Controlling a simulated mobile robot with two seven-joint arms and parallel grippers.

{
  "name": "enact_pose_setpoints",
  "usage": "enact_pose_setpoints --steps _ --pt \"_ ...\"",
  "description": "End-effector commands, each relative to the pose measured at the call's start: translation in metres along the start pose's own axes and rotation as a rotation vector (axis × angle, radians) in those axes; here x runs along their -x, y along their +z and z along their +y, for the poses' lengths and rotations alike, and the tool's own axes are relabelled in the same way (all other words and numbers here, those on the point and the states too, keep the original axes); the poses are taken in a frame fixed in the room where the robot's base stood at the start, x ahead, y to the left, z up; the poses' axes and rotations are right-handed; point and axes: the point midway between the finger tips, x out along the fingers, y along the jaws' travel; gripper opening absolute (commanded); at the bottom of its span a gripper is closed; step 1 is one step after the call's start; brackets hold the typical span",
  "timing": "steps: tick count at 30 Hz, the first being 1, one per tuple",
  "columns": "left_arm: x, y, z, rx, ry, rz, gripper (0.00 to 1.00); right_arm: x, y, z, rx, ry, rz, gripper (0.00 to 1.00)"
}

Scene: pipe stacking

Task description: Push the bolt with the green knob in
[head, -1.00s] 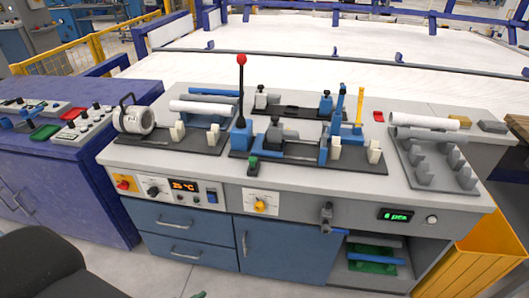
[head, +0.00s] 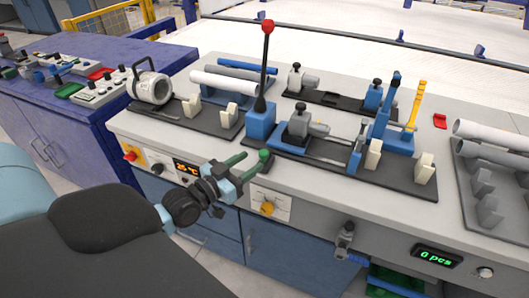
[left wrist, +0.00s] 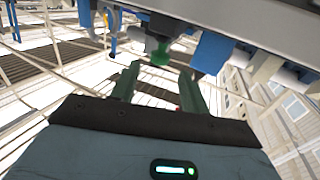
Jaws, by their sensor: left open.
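The bolt's green knob (head: 264,155) sits on a small dark mount at the front edge of the workbench, near the red-knobbed lever. My left gripper (head: 252,163) is open, its two green fingers reaching in from the left with the tips close to the knob. In the left wrist view the green knob (left wrist: 160,55) is ahead of and between the open fingers (left wrist: 158,78). No contact is clear. How far the bolt is in cannot be told. My right gripper is not in view.
A lever with a red knob (head: 267,27) rises behind the green knob. Clamps and a blue handle (head: 391,92) stand to the right. A yellow rotary switch (head: 268,208) is on the front panel below. White pipes (head: 490,138) lie at the right.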

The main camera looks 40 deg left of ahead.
Motion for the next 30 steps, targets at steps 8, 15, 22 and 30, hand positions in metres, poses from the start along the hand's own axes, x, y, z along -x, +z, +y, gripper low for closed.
enact_pose_setpoints --steps 8,15,22,30 --pt "-0.039 -0.001 0.000 -0.001 0.000 0.001 0.45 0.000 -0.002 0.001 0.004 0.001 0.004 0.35" --pt "-0.058 0.000 0.000 0.001 0.000 0.000 0.45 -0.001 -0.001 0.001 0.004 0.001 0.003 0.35" --pt "-0.061 0.001 0.001 0.000 0.001 -0.002 0.45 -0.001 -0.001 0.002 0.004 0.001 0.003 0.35" --pt "-0.061 0.001 0.001 0.000 0.001 -0.002 0.26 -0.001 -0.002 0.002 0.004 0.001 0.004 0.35"
